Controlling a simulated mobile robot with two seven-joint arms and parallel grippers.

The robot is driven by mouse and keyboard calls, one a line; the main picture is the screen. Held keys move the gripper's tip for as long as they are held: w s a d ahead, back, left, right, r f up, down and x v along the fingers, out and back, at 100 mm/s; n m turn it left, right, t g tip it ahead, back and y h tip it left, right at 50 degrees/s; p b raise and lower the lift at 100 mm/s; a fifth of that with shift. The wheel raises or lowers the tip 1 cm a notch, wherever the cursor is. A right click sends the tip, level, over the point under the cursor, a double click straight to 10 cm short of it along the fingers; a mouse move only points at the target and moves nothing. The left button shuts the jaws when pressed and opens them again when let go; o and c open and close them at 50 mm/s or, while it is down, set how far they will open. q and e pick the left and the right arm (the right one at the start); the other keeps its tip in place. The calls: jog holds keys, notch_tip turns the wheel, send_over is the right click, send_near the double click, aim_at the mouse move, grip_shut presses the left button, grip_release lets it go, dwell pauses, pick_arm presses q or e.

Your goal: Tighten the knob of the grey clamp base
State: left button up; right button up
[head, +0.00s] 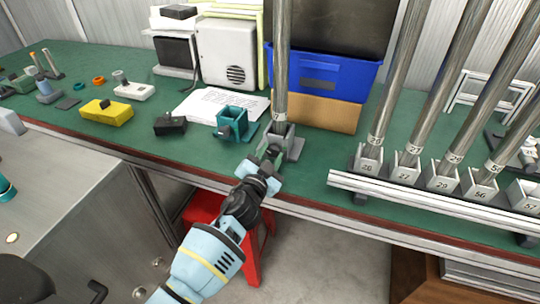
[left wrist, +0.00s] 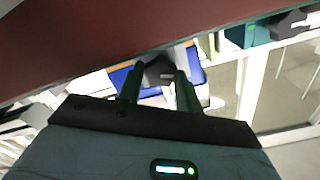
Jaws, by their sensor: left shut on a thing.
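The grey clamp base (head: 291,146) stands near the front edge of the green-topped bench, with a tall metal pole (head: 281,60) upright in it. My left gripper (head: 268,166) is at its front side, over the bench edge. In the left wrist view, the fingers (left wrist: 158,85) are shut on a dark knob (left wrist: 158,70). It appears to be the knob of the grey clamp base; in the head view the gripper mostly hides it. My right gripper is not in view.
A teal clamp base (head: 233,126) stands just left of the grey one. A black block (head: 170,124) and a yellow block (head: 106,111) lie farther left. A rack (head: 420,200) with several poles is at right. A red stool (head: 205,208) is below the bench.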

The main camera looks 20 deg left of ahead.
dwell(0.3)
pick_arm(q)
jog(key=o, duration=1)
jog(key=shift+s, duration=0.15)
jog(key=s, duration=0.7)
jog(key=shift+s+a+p, duration=0.15)
jog(key=shift+s+p, duration=0.15)
jog(key=shift+p, duration=0.15)
